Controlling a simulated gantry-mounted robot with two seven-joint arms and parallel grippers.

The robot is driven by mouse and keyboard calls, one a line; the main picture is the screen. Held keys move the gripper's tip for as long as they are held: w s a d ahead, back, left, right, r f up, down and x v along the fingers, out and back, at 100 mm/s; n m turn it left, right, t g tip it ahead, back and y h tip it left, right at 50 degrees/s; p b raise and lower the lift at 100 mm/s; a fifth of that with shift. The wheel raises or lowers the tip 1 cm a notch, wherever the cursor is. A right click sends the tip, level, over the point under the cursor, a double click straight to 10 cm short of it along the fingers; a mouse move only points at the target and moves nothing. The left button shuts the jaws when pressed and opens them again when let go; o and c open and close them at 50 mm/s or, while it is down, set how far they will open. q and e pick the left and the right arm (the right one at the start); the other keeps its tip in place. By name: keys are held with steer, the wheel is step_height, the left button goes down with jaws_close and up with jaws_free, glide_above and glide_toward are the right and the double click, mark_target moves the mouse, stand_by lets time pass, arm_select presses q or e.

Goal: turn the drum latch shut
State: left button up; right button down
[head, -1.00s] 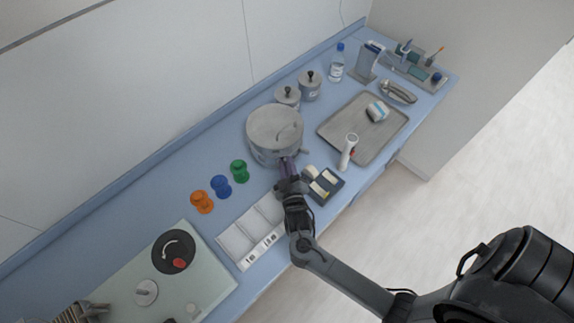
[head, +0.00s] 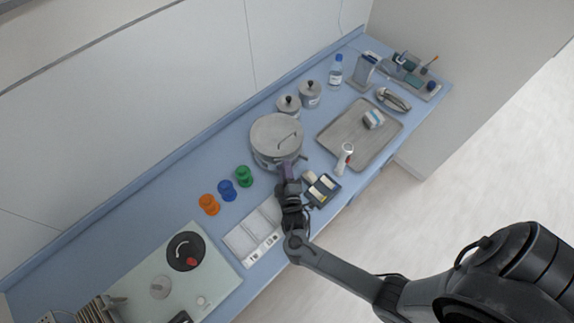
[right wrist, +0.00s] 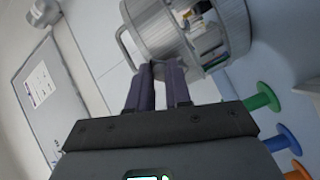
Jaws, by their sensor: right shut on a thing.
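The drum (head: 277,135) is a round silver metal vessel with a flat lid and a curved handle on top. It stands on the blue counter and also fills the upper middle of the right wrist view (right wrist: 170,30). My right gripper (head: 287,172) is at the drum's front side. In the right wrist view its two purple-grey fingers (right wrist: 162,72) reach the drum's wall, shut on the latch, which the fingers mostly hide. A metal loop (right wrist: 124,45) sticks out beside the fingers. My left gripper is not in view.
Green (head: 244,176), blue (head: 227,190) and orange (head: 209,204) spools stand left of the drum. A white divided tray (head: 243,243) and a dark box (head: 322,190) flank my right arm. A metal tray (head: 343,137) lies to the right. Two lidded jars stand behind.

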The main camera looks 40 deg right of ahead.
steer(key=n+p, duration=0.2)
steer(key=n, duration=0.1)
steer(key=a+r+n+p, duration=0.1)
steer(key=shift+w+r+g+p, duration=0.1)
steer(key=shift+w+g+p, duration=0.2)
steer(key=shift+p, duration=0.05)
steer(key=n, duration=0.1)
steer(key=n+p, duration=0.1)
steer(key=n, duration=0.1)
steer(key=shift+w+a+r+h+p, duration=0.1)
steer(key=shift+w+a+h+p, duration=0.2)
steer(key=shift+w+a+n+g+p, duration=0.2)
steer(key=shift+n+g+p, duration=0.1)
steer(key=shift+n, duration=0.8)
steer(key=c, duration=1.1)
jaws_free()
steer(key=shift+o, duration=0.2)
steer(key=shift+s, duration=0.1)
